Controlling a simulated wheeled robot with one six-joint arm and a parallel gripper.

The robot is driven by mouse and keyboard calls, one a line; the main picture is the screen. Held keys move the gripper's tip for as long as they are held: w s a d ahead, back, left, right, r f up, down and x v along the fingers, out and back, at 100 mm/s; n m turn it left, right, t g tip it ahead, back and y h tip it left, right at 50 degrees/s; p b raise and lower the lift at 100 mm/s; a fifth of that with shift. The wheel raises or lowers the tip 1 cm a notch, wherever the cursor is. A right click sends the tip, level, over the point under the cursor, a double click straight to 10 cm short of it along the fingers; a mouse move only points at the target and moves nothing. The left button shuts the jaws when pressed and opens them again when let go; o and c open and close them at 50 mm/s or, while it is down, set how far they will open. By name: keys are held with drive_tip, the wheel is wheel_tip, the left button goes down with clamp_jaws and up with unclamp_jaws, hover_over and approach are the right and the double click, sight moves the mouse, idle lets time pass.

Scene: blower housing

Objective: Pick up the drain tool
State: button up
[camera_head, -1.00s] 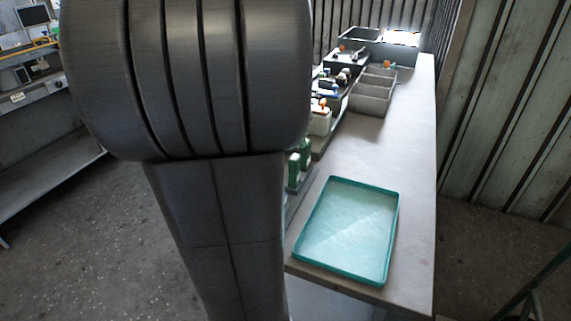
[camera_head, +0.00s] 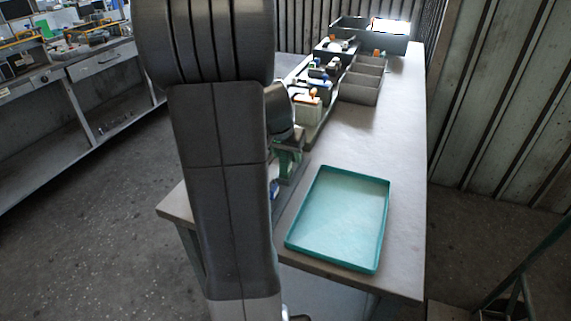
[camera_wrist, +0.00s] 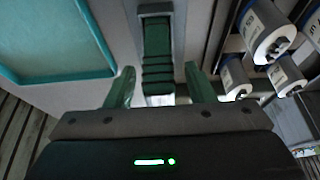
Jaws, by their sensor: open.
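A dark green ribbed piece (camera_wrist: 157,50), which looks like the drain tool, stands upright in the wrist view between the fingertips of my gripper (camera_wrist: 160,72). My gripper is open, with one green finger on each side of it and a gap on both sides. In the head view my gripper (camera_head: 288,150) is low over the left edge of the table, partly hidden behind my own arm. The tool cannot be told apart from the green fingers there.
A teal tray (camera_head: 379,235) lies empty on the near part of the table (camera_head: 392,130); its corner shows in the wrist view (camera_wrist: 105,45). Grey bins (camera_head: 358,92) and a dark box (camera_head: 392,45) stand farther back. Blue and white cylinders (camera_wrist: 262,30) are close on the right.

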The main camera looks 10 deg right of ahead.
drive_tip(key=shift+c, duration=0.4)
drive_tip(key=c, duration=0.8)
drive_tip(key=shift+r, duration=0.1)
